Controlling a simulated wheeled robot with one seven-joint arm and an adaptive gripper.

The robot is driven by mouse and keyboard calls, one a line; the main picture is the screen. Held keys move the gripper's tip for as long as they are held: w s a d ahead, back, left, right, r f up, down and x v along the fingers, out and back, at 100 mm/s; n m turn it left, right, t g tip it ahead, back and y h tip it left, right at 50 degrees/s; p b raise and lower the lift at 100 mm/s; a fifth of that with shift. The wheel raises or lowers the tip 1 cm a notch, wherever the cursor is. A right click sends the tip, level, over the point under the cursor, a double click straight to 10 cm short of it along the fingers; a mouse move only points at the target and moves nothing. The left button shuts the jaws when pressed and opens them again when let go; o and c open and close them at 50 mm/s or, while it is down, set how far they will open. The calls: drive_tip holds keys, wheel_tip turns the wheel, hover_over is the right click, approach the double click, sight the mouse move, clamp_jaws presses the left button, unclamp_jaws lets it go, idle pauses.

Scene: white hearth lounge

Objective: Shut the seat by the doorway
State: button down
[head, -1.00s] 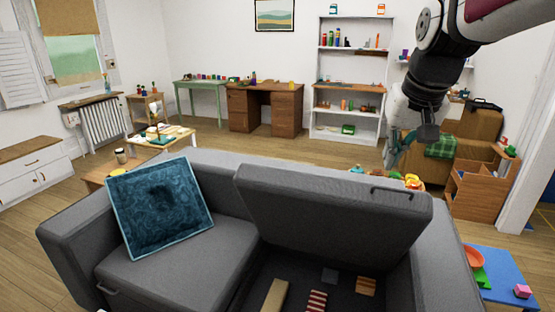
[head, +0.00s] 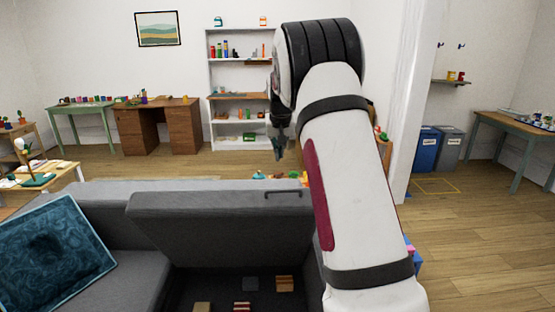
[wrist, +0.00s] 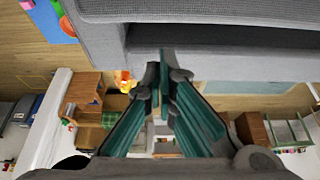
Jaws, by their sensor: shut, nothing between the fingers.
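The grey sofa's right seat (head: 225,230) is raised and tilted back, in the middle of the head view. A dark bar handle (head: 283,193) is on its upper edge. Under it the storage space (head: 210,285) is open, with several small blocks inside. My gripper (head: 280,155) points down above and behind the raised seat's top edge, apart from the handle in the picture. In the wrist view my gripper (wrist: 163,75) is shut and empty, its fingertips close below grey sofa fabric (wrist: 210,40). Whether they touch it I cannot tell.
A teal cushion (head: 55,250) leans on the left seat. A white shelf (head: 238,100) and a wooden desk (head: 160,125) stand at the back wall. A doorway opens at right, with open wooden floor (head: 470,225) and two bins (head: 437,150) beyond.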

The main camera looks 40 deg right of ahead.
drive_tip(key=p, duration=0.1)
hover_over(279, 196)
drive_tip(key=w+d, duration=0.2)
drive_tip(key=w, duration=0.1)
drive_tip(key=f, duration=0.7)
drive_tip(key=shift+s+f, duration=0.2)
drive_tip(key=shift+f, duration=0.2)
drive_tip(key=shift+s+a+f+p, duration=0.25)
drive_tip(key=shift+s+a+p, duration=0.1)
drive_tip(key=shift+s, duration=0.1)
drive_tip(key=shift+s+a+f+p, duration=0.25)
drive_tip(key=shift+s+a, duration=0.05)
drive_tip(key=shift+s, duration=0.15)
drive_tip(key=shift+s+a+f+p, duration=0.3)
drive_tip(key=shift+s+f, duration=0.15)
drive_tip(key=shift+f, duration=0.15)
drive_tip(key=shift+f, duration=0.1)
